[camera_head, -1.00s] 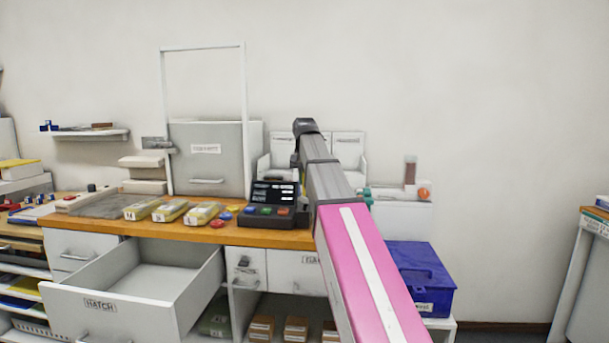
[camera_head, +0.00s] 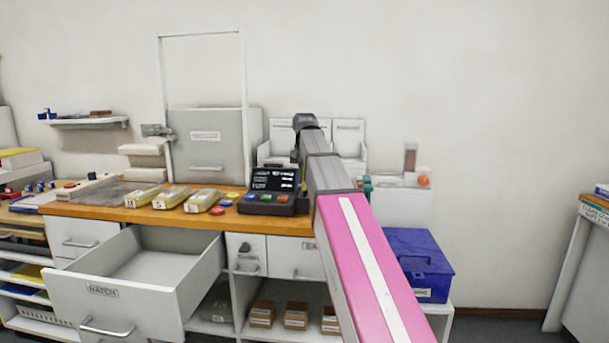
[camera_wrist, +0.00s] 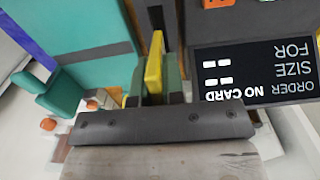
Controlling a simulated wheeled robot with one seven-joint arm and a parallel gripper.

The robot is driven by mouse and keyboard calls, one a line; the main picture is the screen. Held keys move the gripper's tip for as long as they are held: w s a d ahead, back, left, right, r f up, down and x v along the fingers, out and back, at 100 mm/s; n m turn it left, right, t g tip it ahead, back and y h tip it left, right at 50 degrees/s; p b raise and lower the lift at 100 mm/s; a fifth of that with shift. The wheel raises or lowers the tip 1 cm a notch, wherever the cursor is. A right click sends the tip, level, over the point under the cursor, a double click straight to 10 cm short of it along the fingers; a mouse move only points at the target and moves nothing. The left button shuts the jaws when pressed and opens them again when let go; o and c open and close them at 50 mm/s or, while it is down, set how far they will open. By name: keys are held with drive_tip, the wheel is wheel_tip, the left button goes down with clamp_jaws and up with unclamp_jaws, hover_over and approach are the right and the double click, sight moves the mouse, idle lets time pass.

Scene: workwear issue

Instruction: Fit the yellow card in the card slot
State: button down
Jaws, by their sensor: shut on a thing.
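The yellow card (camera_wrist: 154,66) shows edge-on in the wrist view, standing between the fingers of my gripper (camera_wrist: 155,88), which is shut on it. A narrow dark strip (camera_wrist: 168,22) lies just beyond the card; I cannot tell whether it is the card slot or whether the card touches it. The dark order terminal (camera_wrist: 256,72) is at the right of the wrist view, its screen upside down and reading "NO CARD". In the head view the terminal (camera_head: 273,192) stands on the counter, left of my arm. My arm hides the gripper and card there.
A teal block (camera_wrist: 85,45) is close left of my gripper. Yellow packs (camera_head: 172,197) lie left of the terminal on the wooden counter (camera_head: 120,212). An open drawer labelled HATCH (camera_head: 105,292) juts out below. A blue box (camera_head: 420,265) stands right of my arm.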

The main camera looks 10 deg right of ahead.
sight(304, 186)
drive_tip(key=shift+s+a+f, duration=0.2)
drive_tip(key=shift+s+f, duration=0.35)
drive_tip(key=shift+f, duration=0.1)
idle(0.5)
drive_tip(key=shift+f, duration=1.65)
idle(1.5)
drive_tip(key=c, duration=1.1)
unclamp_jaws()
drive_tip(key=shift+c, duration=0.2)
drive_tip(key=shift+r, duration=0.1)
drive_tip(key=shift+r, duration=4.35)
